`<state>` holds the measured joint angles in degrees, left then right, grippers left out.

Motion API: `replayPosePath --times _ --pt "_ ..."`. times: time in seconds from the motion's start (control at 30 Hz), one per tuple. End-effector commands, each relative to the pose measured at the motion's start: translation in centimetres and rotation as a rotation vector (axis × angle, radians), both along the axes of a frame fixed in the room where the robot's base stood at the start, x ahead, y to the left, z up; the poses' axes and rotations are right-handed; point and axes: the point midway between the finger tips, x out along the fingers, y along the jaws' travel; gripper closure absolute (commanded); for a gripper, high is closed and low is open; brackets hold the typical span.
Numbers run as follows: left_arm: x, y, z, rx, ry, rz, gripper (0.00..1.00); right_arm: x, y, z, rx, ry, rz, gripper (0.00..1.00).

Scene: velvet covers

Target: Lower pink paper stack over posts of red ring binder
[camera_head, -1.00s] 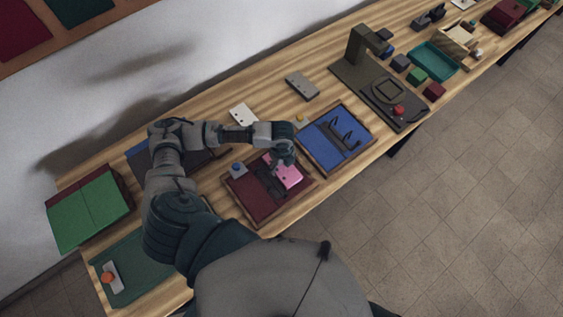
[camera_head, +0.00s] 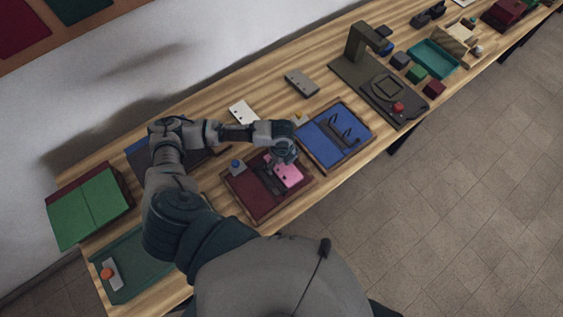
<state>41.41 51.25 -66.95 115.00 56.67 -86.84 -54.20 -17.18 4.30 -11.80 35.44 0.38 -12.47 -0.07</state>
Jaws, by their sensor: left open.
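The red ring binder (camera_head: 246,190) lies open in a wooden tray on the table, in the middle of the head view. The pink paper stack (camera_head: 290,175) is at the binder's right half, beside the dark ring mechanism (camera_head: 272,184). Whether the posts pass through its holes is too small to tell. My left gripper (camera_head: 284,160) is open, just above the far edge of the pink stack, and partly hides it. My right gripper is not in view.
A blue ring binder (camera_head: 322,147) in a tray stands close on the right. A white paper stack (camera_head: 243,113) and a grey one (camera_head: 301,83) lie behind. A dark punch machine (camera_head: 370,75) stands farther right. A green binder (camera_head: 90,208) lies at the left.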

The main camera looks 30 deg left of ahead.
Motion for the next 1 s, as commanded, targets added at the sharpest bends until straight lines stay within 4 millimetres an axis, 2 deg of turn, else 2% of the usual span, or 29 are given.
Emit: replayPosePath --times 0.17,0.43,0.6,0.73,1.0 --pt "0.1 0.1 2.4 -0.002 -0.005 0.0 0.0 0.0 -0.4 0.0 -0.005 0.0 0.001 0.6" --pt "0.2 0.5 8.4 -0.004 -0.005 0.0 0.0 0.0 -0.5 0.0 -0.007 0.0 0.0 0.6" --pt "0.2 0.5 10.8 -0.006 -0.003 0.0 0.0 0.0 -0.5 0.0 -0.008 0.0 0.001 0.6" --pt "0.1 0.6 11.5 -0.004 0.0 0.0 0.0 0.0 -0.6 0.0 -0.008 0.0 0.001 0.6" --pt "0.1 0.5 11.6 -0.004 0.0 0.0 0.0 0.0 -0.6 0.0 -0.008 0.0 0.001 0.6"
